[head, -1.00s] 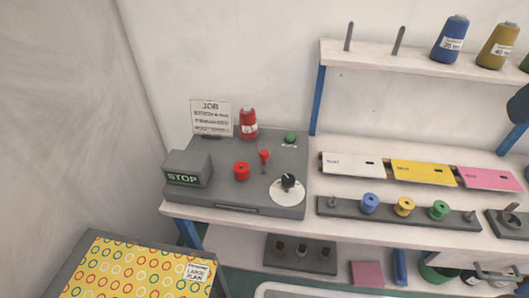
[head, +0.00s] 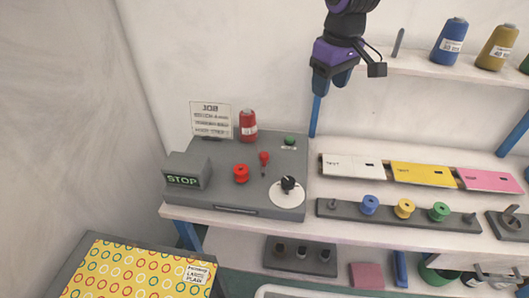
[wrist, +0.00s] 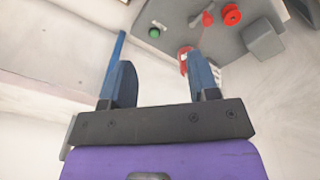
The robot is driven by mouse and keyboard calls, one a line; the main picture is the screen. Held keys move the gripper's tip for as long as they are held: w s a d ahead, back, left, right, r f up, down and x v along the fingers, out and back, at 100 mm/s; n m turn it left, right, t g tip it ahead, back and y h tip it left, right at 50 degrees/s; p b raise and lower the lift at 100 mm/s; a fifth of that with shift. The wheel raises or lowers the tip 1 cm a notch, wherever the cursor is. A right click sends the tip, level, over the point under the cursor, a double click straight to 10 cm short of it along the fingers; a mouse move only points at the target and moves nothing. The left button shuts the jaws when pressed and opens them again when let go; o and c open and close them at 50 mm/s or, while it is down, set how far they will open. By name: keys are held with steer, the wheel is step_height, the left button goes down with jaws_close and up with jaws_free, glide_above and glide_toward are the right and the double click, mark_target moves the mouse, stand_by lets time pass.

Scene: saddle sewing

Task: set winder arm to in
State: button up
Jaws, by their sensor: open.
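The grey winder box (head: 235,205) stands on the bench at left centre in the head view. On its top are a red-knobbed lever (head: 264,158), which I take for the winder arm, and a red bobbin (head: 241,174) to its left. The lever knob (wrist: 207,19) and bobbin (wrist: 231,14) also show at the top of the wrist view. My gripper (head: 331,86) is open and empty, above and to the right of the winder box, well apart from the lever. Its two blue fingers (wrist: 162,82) show spread in the wrist view.
A JOB card (head: 211,119) stands behind. A blue shelf post (head: 315,115) is near my gripper. Cards and a bobbin rack (head: 335,208) lie to the right.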

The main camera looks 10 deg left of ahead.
mark_target(264, 154)
steer(key=w+a+f+n+g, duration=0.1)
steer(key=a+f+n+g, duration=0.15)
steer(key=a+f, duration=1.1)
steer(key=shift+n+t, duration=0.35)
steer(key=shift+n, duration=0.1)
steer(key=f, duration=1)
steer(key=shift+s+a, duration=0.1)
steer(key=shift+a, duration=0.3)
jaws_close()
